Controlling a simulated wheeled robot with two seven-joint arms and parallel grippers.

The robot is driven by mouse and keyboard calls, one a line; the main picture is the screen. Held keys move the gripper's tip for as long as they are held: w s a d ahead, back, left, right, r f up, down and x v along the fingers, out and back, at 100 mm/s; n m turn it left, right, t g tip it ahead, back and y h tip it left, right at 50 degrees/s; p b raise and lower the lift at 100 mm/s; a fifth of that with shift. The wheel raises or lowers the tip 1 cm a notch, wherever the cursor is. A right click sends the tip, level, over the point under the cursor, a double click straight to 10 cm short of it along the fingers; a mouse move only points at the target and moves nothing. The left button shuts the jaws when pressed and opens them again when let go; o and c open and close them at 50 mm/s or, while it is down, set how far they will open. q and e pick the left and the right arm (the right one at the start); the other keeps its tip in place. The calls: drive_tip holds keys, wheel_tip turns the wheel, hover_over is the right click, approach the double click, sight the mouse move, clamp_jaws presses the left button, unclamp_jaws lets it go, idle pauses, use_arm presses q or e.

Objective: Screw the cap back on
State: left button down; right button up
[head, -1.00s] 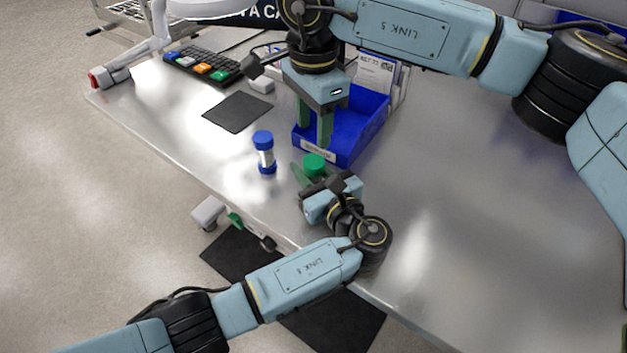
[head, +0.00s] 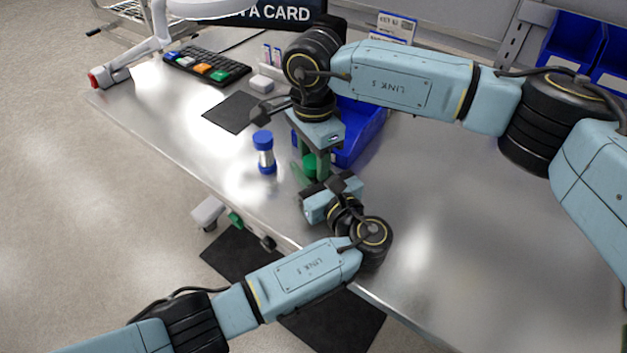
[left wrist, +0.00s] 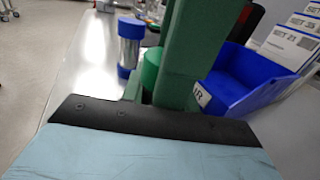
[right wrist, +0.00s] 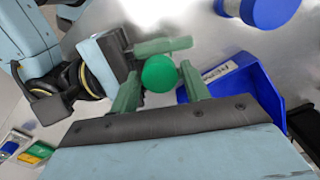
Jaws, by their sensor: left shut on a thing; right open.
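A green cap (head: 309,166) stands near the table's front edge; the body beneath it is mostly hidden. It also shows round from above in the right wrist view (right wrist: 159,74) and partly behind a finger in the left wrist view (left wrist: 152,68). My left gripper (head: 306,177) is shut on the green-capped container, low beside the cap. My right gripper (right wrist: 157,80) is open, pointing down, with one finger on each side of the cap. I cannot tell whether its fingers touch the cap.
A blue-capped clear container (head: 264,153) stands upright to the left. A blue bin (head: 360,135) is close behind the grippers. A dark mat (head: 236,112), a keyboard (head: 206,66) and a white lamp arm lie further back. The table's right side is clear.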

drive_tip(key=shift+c, duration=0.4)
drive_tip(key=c, duration=0.7)
drive_tip(key=m, duration=0.5)
drive_tip(key=shift+c, duration=0.2)
drive_tip(key=m, duration=1.6)
drive_tip(key=o, duration=1.1)
drive_tip(key=shift+r, duration=0.1)
